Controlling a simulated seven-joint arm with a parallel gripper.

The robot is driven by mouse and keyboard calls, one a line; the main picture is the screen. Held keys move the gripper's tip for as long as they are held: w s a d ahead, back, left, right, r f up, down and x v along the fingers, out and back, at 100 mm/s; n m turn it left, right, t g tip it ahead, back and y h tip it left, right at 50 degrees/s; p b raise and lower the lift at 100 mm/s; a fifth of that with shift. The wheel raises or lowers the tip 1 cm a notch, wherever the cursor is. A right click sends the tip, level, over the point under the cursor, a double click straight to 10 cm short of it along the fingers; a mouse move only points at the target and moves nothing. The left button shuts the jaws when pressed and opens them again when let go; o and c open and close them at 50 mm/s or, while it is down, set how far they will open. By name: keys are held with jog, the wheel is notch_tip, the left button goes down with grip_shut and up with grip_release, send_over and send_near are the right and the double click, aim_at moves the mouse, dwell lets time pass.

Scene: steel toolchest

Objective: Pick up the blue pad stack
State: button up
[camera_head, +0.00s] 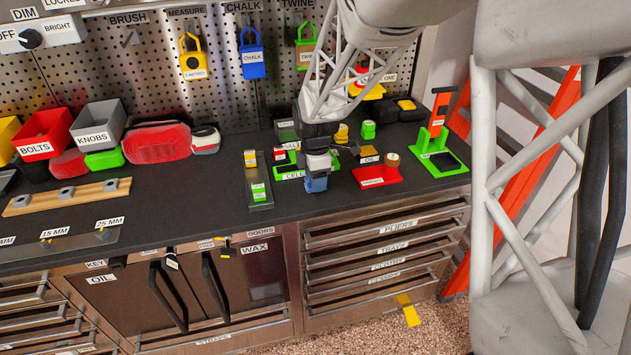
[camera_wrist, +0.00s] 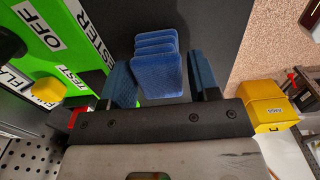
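The blue pad stack (camera_wrist: 160,72) shows in the wrist view as several blue layers on the dark worktop, between my two fingers. My gripper (camera_wrist: 160,62) is open, with one blue-faced finger on each side of the stack. Narrow gaps seem to show beside the stack; I cannot tell whether either finger touches it. In the head view my gripper (camera_head: 318,160) points down near the worktop's front edge, with a blue patch (camera_head: 316,183) at its lower end. I cannot tell there how much of it is pad stack, as my gripper covers the place.
A green tester panel (camera_wrist: 62,55) with a yellow button (camera_wrist: 49,91) is close to the left finger. A red tray (camera_head: 377,177) and a green stand (camera_head: 440,162) are to the right in the head view. A narrow grey tray (camera_head: 261,194) is to the left.

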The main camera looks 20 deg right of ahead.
jog(key=c, duration=0.7)
jog(key=shift+r, duration=0.1)
jog(key=shift+r, duration=0.5)
jog(key=shift+s+r, duration=0.15)
jog(key=shift+r, duration=0.45)
jog(key=shift+s+r, duration=0.15)
jog(key=shift+r, duration=0.45)
jog(key=s, duration=0.5)
jog(key=s+r, duration=0.1)
jog(key=s, duration=0.9)
jog(key=shift+s+a+r, duration=0.1)
jog(key=shift+s+r, duration=0.1)
